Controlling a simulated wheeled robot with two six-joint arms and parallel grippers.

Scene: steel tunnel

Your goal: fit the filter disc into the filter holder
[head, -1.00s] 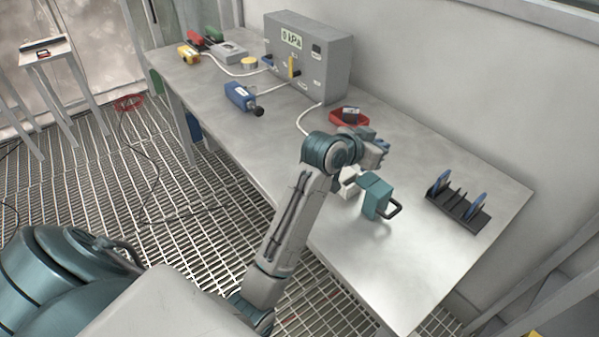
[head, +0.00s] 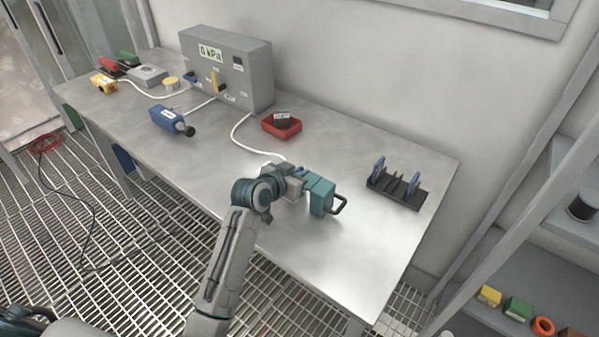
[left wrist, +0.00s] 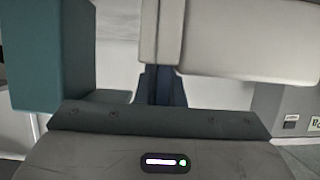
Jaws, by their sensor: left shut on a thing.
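The filter holder stands on the bench, with a teal block (head: 319,196) carrying a black loop handle and a pale block (head: 293,188) beside it. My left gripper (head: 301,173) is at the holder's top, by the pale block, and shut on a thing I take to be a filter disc. In the left wrist view the teal block (left wrist: 48,55) is on the left and the pale block (left wrist: 235,38) on the right. Dark blue gripper fingers (left wrist: 162,86) show between them. The disc is mostly hidden; I cannot tell whether it is seated. My right gripper is out of view.
A black rack (head: 397,190) with blue-edged discs stands right of the holder. A red tray (head: 281,127) with a dark item lies behind it. A grey gauge box (head: 228,65), a blue bottle-like device (head: 168,121) and a white hose (head: 243,135) are left. The bench front right is clear.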

